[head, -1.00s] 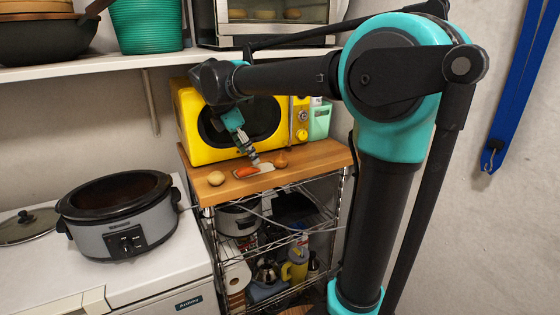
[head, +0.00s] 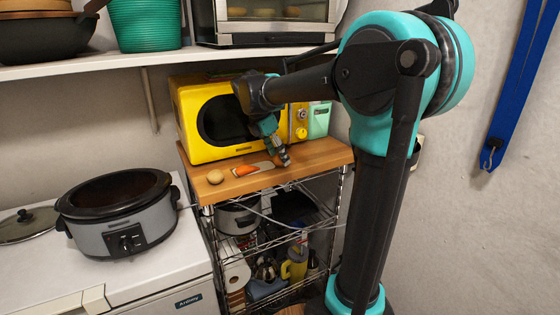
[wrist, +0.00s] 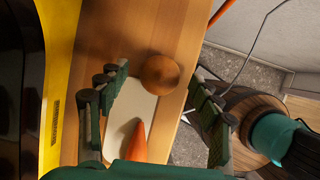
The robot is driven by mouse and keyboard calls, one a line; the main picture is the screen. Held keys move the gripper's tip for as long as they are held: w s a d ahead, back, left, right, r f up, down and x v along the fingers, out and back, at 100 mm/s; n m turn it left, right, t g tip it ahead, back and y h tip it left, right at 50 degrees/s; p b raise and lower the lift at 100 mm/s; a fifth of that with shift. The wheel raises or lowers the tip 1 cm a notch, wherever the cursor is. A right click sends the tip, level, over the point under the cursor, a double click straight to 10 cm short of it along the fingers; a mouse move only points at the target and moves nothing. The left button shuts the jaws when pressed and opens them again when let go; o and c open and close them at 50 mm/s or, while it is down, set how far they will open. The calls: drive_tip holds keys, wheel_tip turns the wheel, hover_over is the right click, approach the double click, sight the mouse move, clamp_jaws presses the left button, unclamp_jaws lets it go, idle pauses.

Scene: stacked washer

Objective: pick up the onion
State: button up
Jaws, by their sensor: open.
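The onion (wrist: 159,74) is a round orange-brown bulb on the wooden top in the wrist view, by the end of a pale cutting board (wrist: 128,108). In the head view my gripper hides it. My gripper (head: 285,162) is low over the right part of the wooden top, pointing down. In the wrist view my gripper (wrist: 160,76) is open, with one finger to the left and one to the right of the onion. Gaps show on both sides, and nothing is held. I cannot tell how far the tips are above the wood.
A carrot (head: 245,170) lies on the board, close to the onion; it also shows in the wrist view (wrist: 136,142). A potato-like round item (head: 215,177) sits further left. The yellow microwave (head: 188,128) stands right behind. The wooden top's (head: 325,158) front edge is close to the onion.

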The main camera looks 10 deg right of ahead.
drive_tip(key=shift+d+f, duration=0.1)
drive_tip(key=shift+f, duration=0.2)
drive_tip(key=shift+c, duration=0.2)
drive_tip(key=c, duration=1.2)
drive_tip(key=shift+r, duration=0.15)
